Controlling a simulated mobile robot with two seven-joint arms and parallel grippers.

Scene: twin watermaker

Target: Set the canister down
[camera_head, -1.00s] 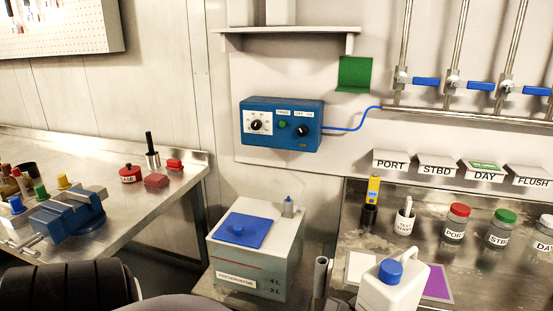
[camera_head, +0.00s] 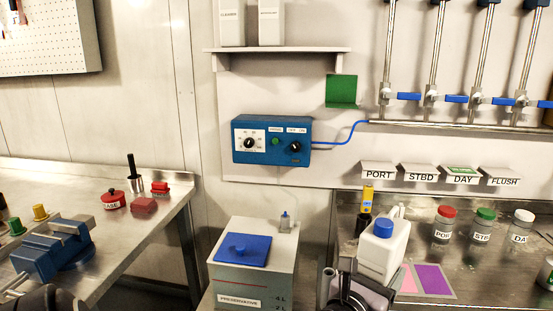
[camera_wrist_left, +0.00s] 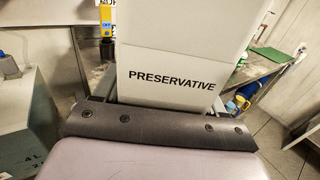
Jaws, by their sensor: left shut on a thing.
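The canister (camera_head: 383,250) is white with a blue cap and stands upright, slightly tilted in the picture, at the front left of the right-hand bench (camera_head: 470,270). In the left wrist view the canister (camera_wrist_left: 170,75) fills the middle, its PRESERVATIVE label facing the camera. My left gripper (camera_head: 362,292) is shut on its lower part; its dark bolted finger (camera_wrist_left: 160,125) crosses in front of the canister. The canister's bottom is hidden, so I cannot tell whether it touches the bench. My right gripper is not in view.
A grey preservative tank (camera_head: 252,275) with a blue lid (camera_head: 242,250) stands left of the canister. A purple patch (camera_head: 434,279) lies right of it. Jars with red (camera_head: 446,212), green (camera_head: 486,214) and white caps stand behind. A yellow-topped item (camera_head: 367,198) is close behind the canister.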

